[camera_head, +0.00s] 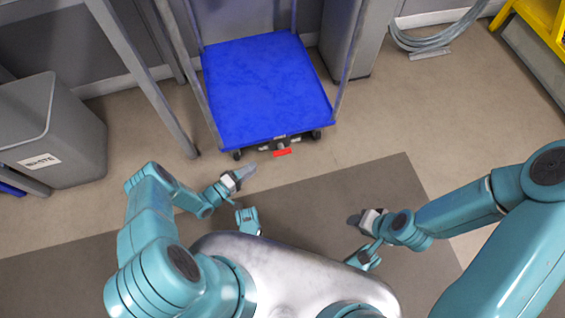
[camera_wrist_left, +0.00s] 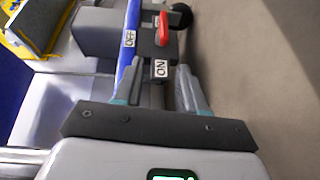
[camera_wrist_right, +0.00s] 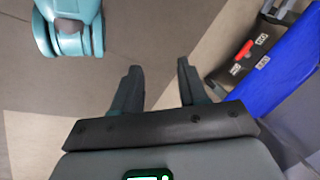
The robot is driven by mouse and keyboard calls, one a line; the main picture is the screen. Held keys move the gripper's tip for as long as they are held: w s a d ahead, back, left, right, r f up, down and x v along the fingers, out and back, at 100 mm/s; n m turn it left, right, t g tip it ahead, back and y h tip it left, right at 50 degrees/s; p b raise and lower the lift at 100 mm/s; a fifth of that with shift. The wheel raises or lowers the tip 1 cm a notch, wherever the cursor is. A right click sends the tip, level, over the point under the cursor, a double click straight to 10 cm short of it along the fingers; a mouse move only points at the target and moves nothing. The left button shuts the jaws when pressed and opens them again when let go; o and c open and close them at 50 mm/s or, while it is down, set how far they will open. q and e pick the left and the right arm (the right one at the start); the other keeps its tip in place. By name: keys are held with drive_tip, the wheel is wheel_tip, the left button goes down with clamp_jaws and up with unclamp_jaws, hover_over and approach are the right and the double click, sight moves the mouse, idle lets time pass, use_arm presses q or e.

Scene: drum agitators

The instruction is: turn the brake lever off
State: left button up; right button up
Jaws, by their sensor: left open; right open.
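The red brake lever (camera_head: 282,152) sits low at the front edge of the blue platform cart (camera_head: 265,85). My right gripper (camera_head: 355,219) is open and empty, farther from the cart, over the dark floor strip. The lever also shows in the right wrist view (camera_wrist_right: 243,50).
A grey waste bin (camera_head: 62,130) stands at the left, near grey metal legs (camera_head: 150,75). A coiled grey hose (camera_head: 430,40) and a yellow frame (camera_head: 540,20) are at the right. The floor in front of the cart is clear.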

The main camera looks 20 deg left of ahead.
use_arm(q)
drive_tip(key=shift+h, duration=0.6)
drive_tip(key=b+x, duration=0.1)
drive_tip(key=x, duration=0.3)
drive_tip(key=f+b+x, duration=0.1)
drive_tip(key=x, duration=0.3)
drive_tip(key=d+b+x, duration=0.1)
drive_tip(key=x, duration=0.3)
drive_tip(key=shift+d+f, duration=0.25)
drive_tip(key=shift+f, duration=0.05)
drive_tip(key=shift+w+d+r, duration=0.1)
drive_tip(key=shift+w+d, duration=0.25)
drive_tip(key=shift+w, duration=0.25)
use_arm(e)
drive_tip(key=shift+w+d+f+t, duration=0.1)
drive_tip(key=shift+w+f+t, duration=0.25)
drive_tip(key=shift+f, duration=0.55)
drive_tip(key=shift+w+d+f+t, duration=0.15)
drive_tip(key=shift+w+f, duration=0.4)
drive_tip(key=shift+f, duration=0.3)
use_arm(q)
clamp_jaws()
